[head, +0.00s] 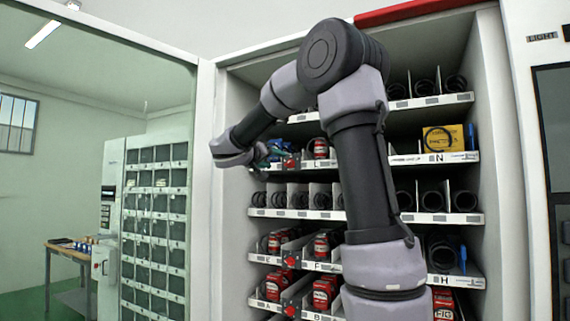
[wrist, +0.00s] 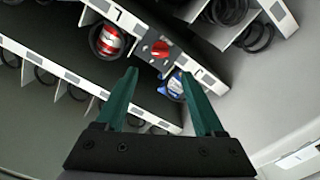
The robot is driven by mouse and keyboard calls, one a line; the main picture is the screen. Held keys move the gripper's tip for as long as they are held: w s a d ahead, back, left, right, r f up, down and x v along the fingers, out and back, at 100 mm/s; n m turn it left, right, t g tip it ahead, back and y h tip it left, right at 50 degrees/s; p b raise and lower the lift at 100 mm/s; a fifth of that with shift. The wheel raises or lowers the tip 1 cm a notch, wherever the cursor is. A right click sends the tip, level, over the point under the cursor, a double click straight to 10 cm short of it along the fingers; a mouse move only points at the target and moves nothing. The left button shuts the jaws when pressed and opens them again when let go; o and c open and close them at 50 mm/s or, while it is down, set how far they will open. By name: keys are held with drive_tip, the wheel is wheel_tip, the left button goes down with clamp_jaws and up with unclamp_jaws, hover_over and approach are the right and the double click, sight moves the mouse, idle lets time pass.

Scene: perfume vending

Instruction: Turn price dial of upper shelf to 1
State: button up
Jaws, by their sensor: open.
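A red price dial (wrist: 160,48) sits on the front strip of the shelf with the "L" label, inside the open vending machine. It also shows in the head view (head: 291,163), just right of my gripper. Its number is too small to read. My gripper (wrist: 157,76) is open and empty, with its green fingers apart and pointed towards the strip. The dial appears beyond the fingertips, roughly between them, and I see no contact. In the head view my gripper (head: 263,151) is partly hidden against the shelf.
A red can (wrist: 107,40) and a blue-and-white item (wrist: 173,86) stand on this shelf beside the dial. A yellow box (head: 443,139) is further right. Shelves with black coils lie above and below. The open glass door (head: 190,200) is at left.

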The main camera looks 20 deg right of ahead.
sight(289, 163)
drive_tip(key=x, duration=0.8)
drive_tip(key=shift+w+d, duration=0.25)
drive_tip(key=shift+d, duration=0.05)
clamp_jaws()
